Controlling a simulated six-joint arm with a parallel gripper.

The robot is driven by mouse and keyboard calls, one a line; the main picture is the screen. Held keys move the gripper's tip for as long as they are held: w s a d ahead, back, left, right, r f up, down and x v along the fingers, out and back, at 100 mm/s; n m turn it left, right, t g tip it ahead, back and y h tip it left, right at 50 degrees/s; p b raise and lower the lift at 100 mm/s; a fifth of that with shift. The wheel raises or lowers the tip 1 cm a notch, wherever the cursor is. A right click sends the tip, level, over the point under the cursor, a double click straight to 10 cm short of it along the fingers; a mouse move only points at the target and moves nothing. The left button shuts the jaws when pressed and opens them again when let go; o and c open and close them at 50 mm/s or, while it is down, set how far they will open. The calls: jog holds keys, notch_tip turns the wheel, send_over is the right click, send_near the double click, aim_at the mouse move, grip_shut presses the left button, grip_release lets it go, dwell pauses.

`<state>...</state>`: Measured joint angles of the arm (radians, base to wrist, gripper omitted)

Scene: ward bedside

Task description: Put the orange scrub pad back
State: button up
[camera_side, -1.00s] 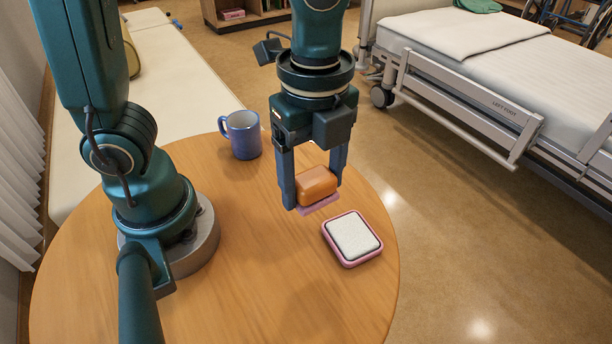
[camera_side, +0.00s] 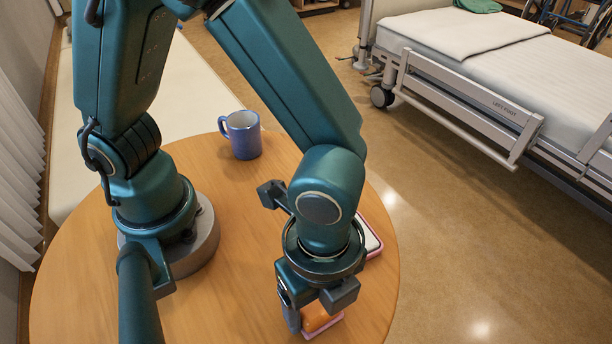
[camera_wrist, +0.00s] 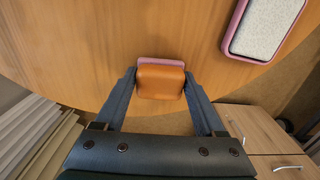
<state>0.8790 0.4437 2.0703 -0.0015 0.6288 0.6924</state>
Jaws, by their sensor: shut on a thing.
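The orange scrub pad (camera_side: 317,317) is a rounded orange block with a pink layer under it. My gripper (camera_side: 308,320) is shut on it near the front edge of the round table, pointing down. In the wrist view the pad (camera_wrist: 160,83) sits between both fingers of my gripper (camera_wrist: 159,88), with a strip of pink showing at its far side. I cannot tell whether the pad touches the table.
A pink-rimmed tray with a white textured top (camera_side: 373,240) lies on the table (camera_side: 110,290), mostly hidden behind my wrist; the wrist view shows its rim (camera_wrist: 235,25). A blue mug (camera_side: 243,138) stands at the back. The table's left front is clear.

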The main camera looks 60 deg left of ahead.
jog(key=shift+f, duration=0.35)
jog(key=shift+f, duration=0.1)
jog(key=o, duration=1.3)
notch_tip(320, 180, up, 12)
jog(key=w+a+r+n+t, duration=0.1)
jog(key=a+n+t, duration=0.1)
jog(key=a+n, duration=0.7)
jog(key=w+a+r+n+t, duration=0.2)
jog(key=a+n+t, duration=0.1)
jog(key=a+n, duration=0.6)
jog(key=shift+r+t, duration=0.15)
jog(key=shift+t, duration=0.15)
